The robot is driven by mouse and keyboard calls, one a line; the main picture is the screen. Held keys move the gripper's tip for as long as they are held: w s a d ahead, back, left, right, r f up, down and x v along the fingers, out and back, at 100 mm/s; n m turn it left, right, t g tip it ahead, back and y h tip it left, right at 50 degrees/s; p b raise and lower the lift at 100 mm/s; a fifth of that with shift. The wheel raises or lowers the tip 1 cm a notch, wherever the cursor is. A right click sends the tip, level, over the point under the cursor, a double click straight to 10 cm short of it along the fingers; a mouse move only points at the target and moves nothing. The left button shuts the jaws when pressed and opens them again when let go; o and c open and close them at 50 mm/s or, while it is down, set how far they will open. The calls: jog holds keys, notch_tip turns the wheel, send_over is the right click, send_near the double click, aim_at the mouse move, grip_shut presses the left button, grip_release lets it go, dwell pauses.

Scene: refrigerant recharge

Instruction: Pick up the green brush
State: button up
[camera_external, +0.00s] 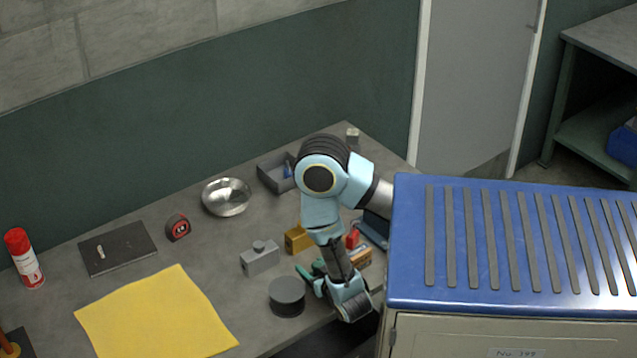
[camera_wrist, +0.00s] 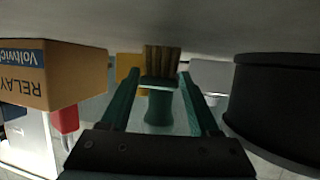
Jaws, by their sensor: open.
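The green brush (camera_wrist: 158,106) shows in the middle of the wrist view, with tan bristles toward the top of the picture and its green handle toward my gripper. My gripper (camera_wrist: 160,76) is open, with one green finger on each side of the brush. I cannot tell whether either finger touches it. In the external view my gripper (camera_external: 314,281) is low over the front part of the bench, between a dark round spool and a small box. There the brush is hard to tell from the green fingers.
The dark spool (camera_external: 287,297) stands close at left, and the relay box (camera_external: 360,257) close at right. A grey block (camera_external: 260,258) and a yellow block (camera_external: 298,239) are behind. A yellow cloth (camera_external: 155,318) lies at left. The blue-topped cabinet (camera_external: 410,250) stands at right.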

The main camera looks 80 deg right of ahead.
grip_shut()
dwell(0.5)
